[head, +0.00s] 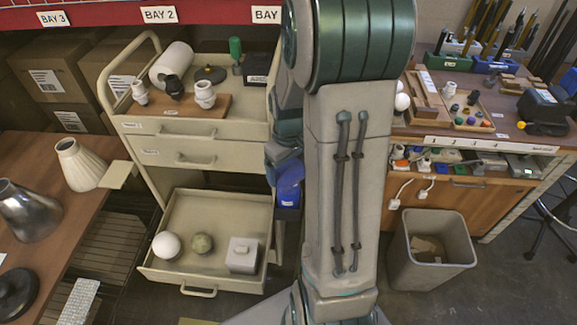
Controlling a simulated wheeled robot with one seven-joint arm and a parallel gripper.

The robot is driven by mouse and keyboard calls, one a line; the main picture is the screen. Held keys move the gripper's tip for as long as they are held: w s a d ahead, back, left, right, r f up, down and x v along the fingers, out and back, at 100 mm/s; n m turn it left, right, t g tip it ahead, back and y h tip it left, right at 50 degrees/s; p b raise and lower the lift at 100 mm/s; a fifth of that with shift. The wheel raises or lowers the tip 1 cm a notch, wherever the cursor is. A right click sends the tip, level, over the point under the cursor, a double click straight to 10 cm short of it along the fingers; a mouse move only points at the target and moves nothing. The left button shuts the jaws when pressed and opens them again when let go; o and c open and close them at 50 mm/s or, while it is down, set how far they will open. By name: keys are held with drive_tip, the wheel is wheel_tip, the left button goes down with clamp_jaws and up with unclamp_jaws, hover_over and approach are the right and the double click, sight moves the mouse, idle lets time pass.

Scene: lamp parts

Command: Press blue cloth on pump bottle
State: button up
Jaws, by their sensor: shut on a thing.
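A blue item (290,186) shows beside the right side of the cart, partly hidden behind my arm. I cannot tell whether it is the blue cloth or part of a bottle. Teal and grey parts of my arm come down just above it. My gripper's fingers do not show; my own upright arm link covers the middle of the view. No pump bottle can be clearly made out.
A beige cart (190,143) has an open lower drawer (205,273) holding a white ball, a greenish ball and a grey box. A wooden workbench (480,140) with small parts stands right, a grey waste bin (432,262) below. A brown table (70,215) with lamp shades is left.

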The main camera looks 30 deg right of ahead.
sight(289, 170)
drive_tip(key=shift+f, duration=0.4)
drive_tip(key=shift+r, duration=0.15)
idle(0.6)
drive_tip(key=shift+r+p, duration=2.45)
drive_tip(key=shift+r, duration=1)
